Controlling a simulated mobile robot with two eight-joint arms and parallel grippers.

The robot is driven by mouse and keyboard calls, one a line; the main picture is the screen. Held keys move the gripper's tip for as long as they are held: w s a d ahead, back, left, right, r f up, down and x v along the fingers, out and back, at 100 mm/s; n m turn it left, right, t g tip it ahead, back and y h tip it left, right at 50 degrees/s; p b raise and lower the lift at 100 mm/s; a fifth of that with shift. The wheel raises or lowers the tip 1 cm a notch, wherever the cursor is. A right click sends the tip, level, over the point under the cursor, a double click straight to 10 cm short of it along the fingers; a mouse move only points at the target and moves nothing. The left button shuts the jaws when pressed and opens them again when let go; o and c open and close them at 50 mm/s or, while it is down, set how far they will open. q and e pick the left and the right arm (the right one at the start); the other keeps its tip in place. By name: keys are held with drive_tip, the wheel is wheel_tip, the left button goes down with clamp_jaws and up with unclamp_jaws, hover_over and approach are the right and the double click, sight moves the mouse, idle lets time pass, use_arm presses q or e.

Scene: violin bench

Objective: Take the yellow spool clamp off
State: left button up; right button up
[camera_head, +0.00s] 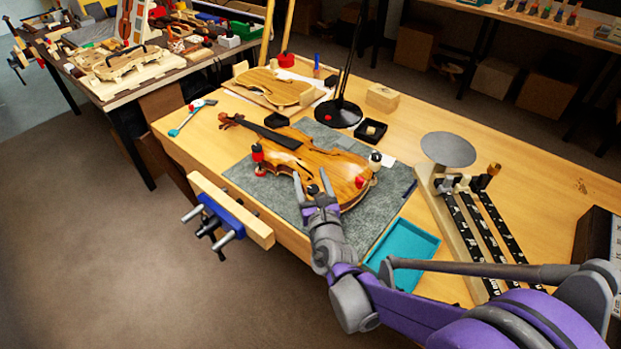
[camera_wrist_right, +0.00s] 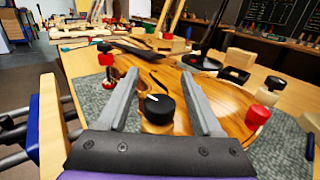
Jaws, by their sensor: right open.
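The violin (camera_head: 330,160) lies on a grey mat (camera_head: 235,175) on the bench. A spool clamp with a black knob (camera_wrist_right: 160,110) and a yellowish spool body (camera_wrist_right: 156,127) stands at the violin's near edge. In the right wrist view it is between the two fingers of my right gripper (camera_wrist_right: 160,75). In the head view the right gripper (camera_head: 311,181) is open at the violin's near edge, with the dark knob between its fingers. I cannot tell whether either finger touches the clamp. My left gripper is not in view.
Red clamps stand at the violin's left (camera_head: 258,158) and right end (camera_head: 360,182), the latter beside a pale, black-topped clamp (camera_head: 375,160). A teal tray (camera_head: 412,240) lies right of the mat. A blue vise (camera_head: 222,213) projects from the bench's front edge.

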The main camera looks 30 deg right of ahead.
drive_tip(key=v, duration=1)
drive_tip(key=shift+s+p, duration=0.35)
drive_tip(key=shift+s, duration=0.05)
